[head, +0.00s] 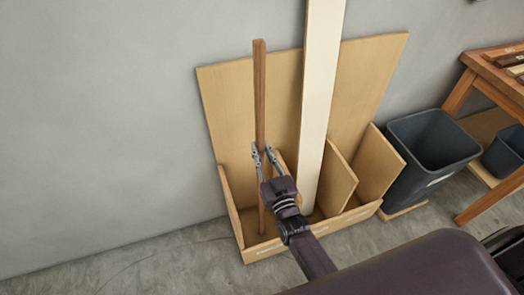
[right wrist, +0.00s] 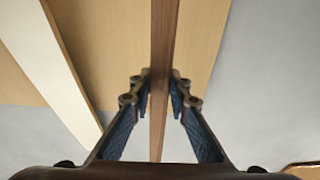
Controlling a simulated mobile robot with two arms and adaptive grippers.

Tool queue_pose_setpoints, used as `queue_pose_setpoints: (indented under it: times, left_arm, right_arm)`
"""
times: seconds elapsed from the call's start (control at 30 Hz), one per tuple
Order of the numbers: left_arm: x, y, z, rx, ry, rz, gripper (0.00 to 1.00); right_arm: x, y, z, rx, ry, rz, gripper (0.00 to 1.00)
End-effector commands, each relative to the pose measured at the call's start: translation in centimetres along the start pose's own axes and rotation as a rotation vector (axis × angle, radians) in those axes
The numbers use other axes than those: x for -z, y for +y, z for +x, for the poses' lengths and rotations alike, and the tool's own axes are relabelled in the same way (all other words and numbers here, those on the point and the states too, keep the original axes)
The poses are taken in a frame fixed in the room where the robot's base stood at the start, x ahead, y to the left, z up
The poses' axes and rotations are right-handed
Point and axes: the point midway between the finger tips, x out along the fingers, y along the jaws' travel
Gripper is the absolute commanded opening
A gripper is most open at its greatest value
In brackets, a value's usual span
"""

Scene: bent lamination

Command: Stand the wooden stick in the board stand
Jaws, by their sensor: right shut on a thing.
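The wooden stick (head: 259,90) is a thin brown bar, standing nearly upright in front of the left part of the board stand (head: 222,90). My right gripper (head: 265,155) is shut on the stick around its middle; the right wrist view also shows the stick (right wrist: 162,60) between the two fingers (right wrist: 160,88). The stick's lower end reaches down inside the stand's leftmost compartment, behind the front lip. Whether it touches the compartment floor I cannot tell. My left gripper is not in view.
A tall pale board (head: 320,90) stands in the stand just right of the stick. Upright dividers (head: 338,180) split the stand. A dark grey bin (head: 430,150) and a wooden table (head: 490,75) are to the right. The floor left of the stand is clear.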

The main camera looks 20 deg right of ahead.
Motion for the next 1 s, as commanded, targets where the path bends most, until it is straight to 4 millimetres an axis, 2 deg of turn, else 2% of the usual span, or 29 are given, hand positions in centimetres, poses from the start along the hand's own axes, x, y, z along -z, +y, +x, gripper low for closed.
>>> queue_pose_setpoints:
  times: [0.7, 1.0]
  left_arm:
    - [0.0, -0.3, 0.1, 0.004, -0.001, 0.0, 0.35]
    - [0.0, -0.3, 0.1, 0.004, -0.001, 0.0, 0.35]
  right_arm:
    - [-0.3, 0.0, 3.6, -0.001, -0.038, 0.0, 0.0]
    - [-0.4, 0.0, 4.4, -0.001, -0.049, 0.001, 0.0]
